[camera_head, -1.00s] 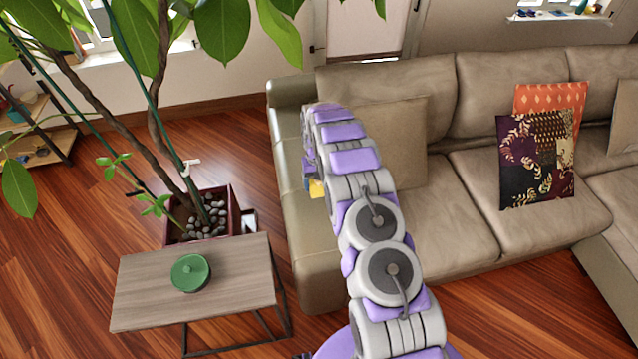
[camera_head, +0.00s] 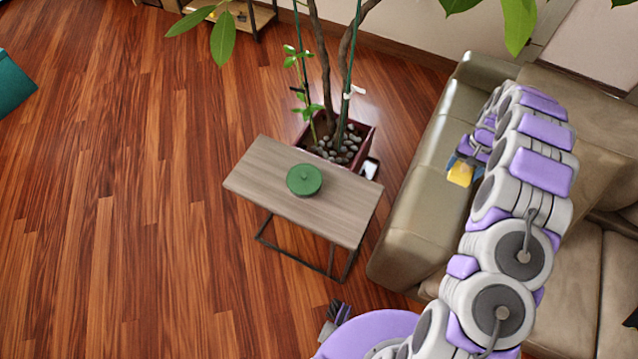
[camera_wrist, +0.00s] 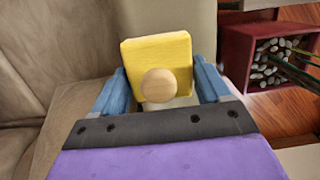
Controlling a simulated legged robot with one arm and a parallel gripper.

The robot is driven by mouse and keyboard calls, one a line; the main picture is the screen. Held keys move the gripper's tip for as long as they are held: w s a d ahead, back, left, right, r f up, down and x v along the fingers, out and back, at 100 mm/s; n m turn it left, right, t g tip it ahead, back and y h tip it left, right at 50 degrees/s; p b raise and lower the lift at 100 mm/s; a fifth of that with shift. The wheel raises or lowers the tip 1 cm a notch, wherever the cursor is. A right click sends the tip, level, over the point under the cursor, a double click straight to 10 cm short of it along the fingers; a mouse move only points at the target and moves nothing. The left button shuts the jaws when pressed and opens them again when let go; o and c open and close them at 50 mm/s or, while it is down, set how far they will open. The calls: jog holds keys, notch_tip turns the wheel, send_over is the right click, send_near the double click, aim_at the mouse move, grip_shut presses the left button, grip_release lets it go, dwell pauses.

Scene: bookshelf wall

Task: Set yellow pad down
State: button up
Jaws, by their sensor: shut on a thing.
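The yellow pad (camera_wrist: 178,60) is a square yellow block with a round wooden knob facing the wrist camera. My gripper (camera_wrist: 160,88) is shut on it, with a blue finger at each side. In the head view the yellow pad (camera_head: 460,173) shows small at the end of my arm. My gripper (camera_head: 465,160) is held by the sofa's left armrest, in front of it in the picture. Part of the gripper is hidden behind my arm links.
A small wooden side table (camera_head: 345,205) with a round green lidded pot (camera_head: 304,180) stands left of the sofa (camera_head: 420,215). A potted plant (camera_head: 345,150) stands behind the table. The wood floor (camera_head: 130,200) at left is clear.

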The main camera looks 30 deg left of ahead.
jog(key=s+a+r, duration=0.3)
jog(key=s+r, duration=0.7)
jog(key=r, duration=0.3)
jog(key=s+a+f+n, duration=0.3)
jog(key=s+a+f, duration=0.3)
jog(key=f, duration=0.3)
jog(key=s+a+f+n+b, duration=0.1)
jog(key=s+a+f+n, duration=0.2)
jog(key=s+a+f, duration=0.3)
jog(key=s+a+f+n+h, duration=0.1)
jog(key=s+a+f+n, duration=0.2)
jog(key=f, duration=0.9)
jog(key=shift+s+a+f+b, duration=0.2)
jog(key=shift+s+a, duration=0.55)
jog(key=shift+s, duration=0.3)
jog(key=shift+s+a+f+b, duration=0.2)
jog(key=shift+s+a, duration=0.55)
jog(key=shift+s, duration=0.25)
jog(key=shift+w+a+f, duration=0.1)
jog(key=shift+a+f, duration=0.05)
jog(key=b, duration=0.3)
send_over(349, 205)
jog(key=shift+w+a+f, duration=0.15)
jog(key=shift+f, duration=0.55)
jog(key=shift+f+b, duration=0.75)
jog(key=shift+f, duration=1.1)
jog(key=shift+r, duration=0.1)
